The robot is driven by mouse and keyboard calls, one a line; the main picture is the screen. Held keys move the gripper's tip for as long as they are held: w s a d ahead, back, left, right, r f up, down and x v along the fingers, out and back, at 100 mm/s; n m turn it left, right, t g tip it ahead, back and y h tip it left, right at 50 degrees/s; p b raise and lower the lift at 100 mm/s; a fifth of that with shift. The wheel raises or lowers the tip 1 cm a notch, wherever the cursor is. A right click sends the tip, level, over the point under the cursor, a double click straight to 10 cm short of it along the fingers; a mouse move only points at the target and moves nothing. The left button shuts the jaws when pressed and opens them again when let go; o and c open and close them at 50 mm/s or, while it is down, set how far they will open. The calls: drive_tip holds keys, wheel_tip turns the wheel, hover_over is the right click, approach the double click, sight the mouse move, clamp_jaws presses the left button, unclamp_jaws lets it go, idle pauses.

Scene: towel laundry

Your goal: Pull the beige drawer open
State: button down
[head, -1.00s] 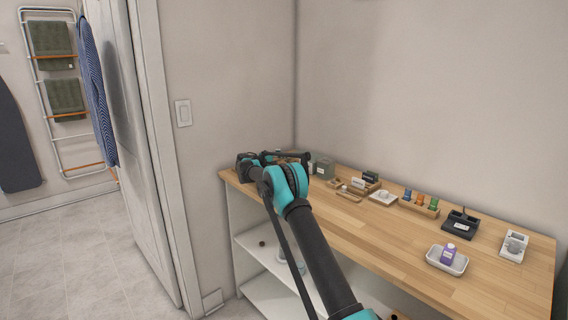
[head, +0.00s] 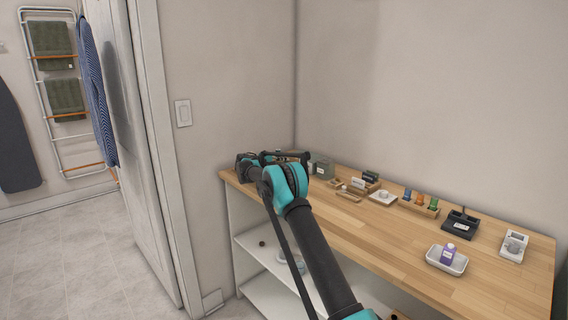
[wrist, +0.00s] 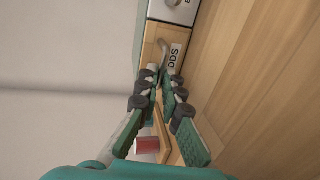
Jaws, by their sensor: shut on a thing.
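The beige drawer (wrist: 176,38) shows at the top middle of the wrist view, a light wooden front with a label that reads "ODDS" or similar. A metal handle (wrist: 163,47) sticks out from its front. My gripper (wrist: 163,76) is shut on the handle, its green and black fingers drawn close together at the drawer front. The fingertips partly hide the handle. I cannot tell whether the drawer stands open at all. In the head view my arm covers the drawer and most of my gripper at the far left end of the wooden counter (head: 400,250).
A white drawer front (wrist: 176,10) with a knob and label adjoins the beige one. A red-and-white object (wrist: 147,145) lies below the fingers. A wall closes off the left end.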

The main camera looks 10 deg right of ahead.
drive_tip(key=v, duration=0.2)
drive_tip(key=f+v, duration=0.1)
drive_tip(key=v, duration=0.4)
drive_tip(key=shift+s+a+f, duration=0.15)
drive_tip(key=shift+a+f, duration=0.05)
drive_tip(key=shift+a, duration=0.15)
drive_tip(key=c, duration=1.7)
unclamp_jaws()
drive_tip(key=v, duration=1.2)
drive_tip(key=shift+a, duration=0.1)
